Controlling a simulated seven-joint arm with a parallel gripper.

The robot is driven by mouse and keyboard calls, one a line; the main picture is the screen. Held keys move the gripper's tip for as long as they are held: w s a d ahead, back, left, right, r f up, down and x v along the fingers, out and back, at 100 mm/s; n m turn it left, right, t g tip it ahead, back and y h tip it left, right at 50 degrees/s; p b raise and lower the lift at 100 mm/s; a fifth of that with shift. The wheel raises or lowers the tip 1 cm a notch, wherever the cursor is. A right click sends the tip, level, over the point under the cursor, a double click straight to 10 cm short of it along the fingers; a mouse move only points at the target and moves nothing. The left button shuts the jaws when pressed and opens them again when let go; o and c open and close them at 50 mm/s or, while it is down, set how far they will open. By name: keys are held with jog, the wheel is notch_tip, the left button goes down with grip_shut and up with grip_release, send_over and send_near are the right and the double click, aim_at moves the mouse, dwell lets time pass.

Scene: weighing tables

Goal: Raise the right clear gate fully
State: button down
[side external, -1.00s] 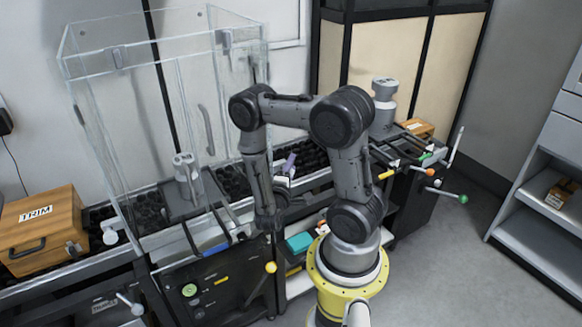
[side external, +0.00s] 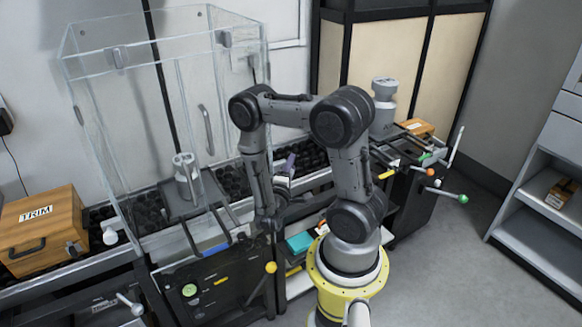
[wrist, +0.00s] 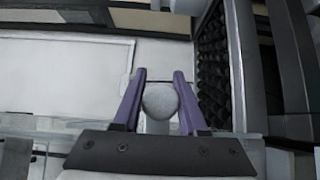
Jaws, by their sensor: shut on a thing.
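The clear enclosure (side external: 95,120) stands at the left in the side external view. Its right clear gate (side external: 235,95) is hard to make out because the panes overlap. My gripper (side external: 289,163) is low, just right of the enclosure, with its purple fingers pointing up and away from the camera. In the wrist view my gripper (wrist: 158,80) is shut on a pale round knob (wrist: 159,100), one finger on each side. The knob is hidden in the side external view. A similar white knob (side external: 110,237) shows at the enclosure's lower left.
A metal weight (side external: 186,175) stands inside the enclosure. A wooden box (side external: 42,232) is at the left. Another weight (side external: 384,105) stands on the right table, near levers with coloured ends. Dark textured matting (wrist: 212,75) runs close to my gripper's right in the wrist view.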

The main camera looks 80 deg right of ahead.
dwell(0.4)
notch_tip(320, 180, up, 26)
jog(key=shift+f, duration=0.15)
dwell(0.4)
jog(key=c, duration=0.8)
grip_release()
jog(key=shift+o, duration=1.6)
jog(key=shift+f, duration=0.1)
jog(key=a, duration=1.3)
jog(key=shift+a, duration=0.4)
